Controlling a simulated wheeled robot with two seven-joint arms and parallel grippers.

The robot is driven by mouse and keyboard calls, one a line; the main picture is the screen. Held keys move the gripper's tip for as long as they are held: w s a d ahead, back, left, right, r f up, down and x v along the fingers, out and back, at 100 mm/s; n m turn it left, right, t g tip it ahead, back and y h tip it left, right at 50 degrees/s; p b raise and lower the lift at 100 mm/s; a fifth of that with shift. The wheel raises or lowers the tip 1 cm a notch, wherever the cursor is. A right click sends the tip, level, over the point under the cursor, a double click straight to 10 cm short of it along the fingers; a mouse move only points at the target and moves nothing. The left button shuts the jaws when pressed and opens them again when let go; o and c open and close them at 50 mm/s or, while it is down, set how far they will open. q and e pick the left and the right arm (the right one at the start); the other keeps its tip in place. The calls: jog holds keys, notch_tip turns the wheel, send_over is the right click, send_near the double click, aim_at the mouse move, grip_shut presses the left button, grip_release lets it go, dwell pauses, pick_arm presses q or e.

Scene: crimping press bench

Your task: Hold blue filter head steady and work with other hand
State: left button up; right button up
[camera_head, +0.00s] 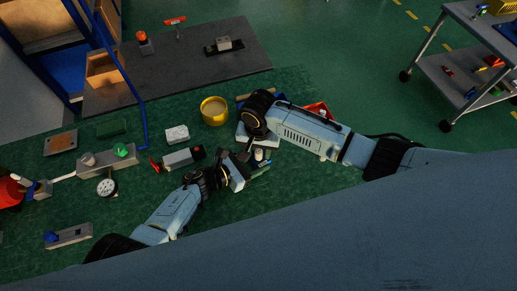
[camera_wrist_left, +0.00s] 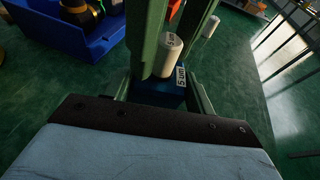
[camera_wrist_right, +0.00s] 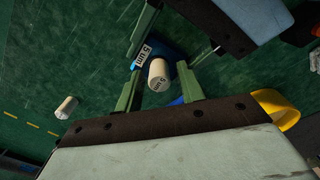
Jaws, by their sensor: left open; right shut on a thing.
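The blue filter head (camera_wrist_right: 150,50) carries a "5 um" label, and a white "5 um" cartridge (camera_wrist_right: 158,76) sticks out of it towards my right palm. The cartridge also shows there (camera_wrist_left: 168,55), between the other gripper's green fingers. In the head view the grippers meet right of the bench's middle and mostly hide the head. Another white cylinder (camera_wrist_right: 66,107) stands apart.
A yellow bowl (camera_head: 214,112), a white block (camera_head: 177,134), a grey block (camera_head: 178,160) and a gauge (camera_head: 107,186) lie left of my grippers on the green mat. A blue bin (camera_wrist_left: 100,40) and a red bin (camera_head: 318,110) are close to my right arm. A cart (camera_head: 470,70) stands far right.

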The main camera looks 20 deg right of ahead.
pick_arm(q)
jog(key=shift+o, duration=0.2)
jog(key=shift+s+d, duration=0.2)
jog(key=shift+c, duration=1.3)
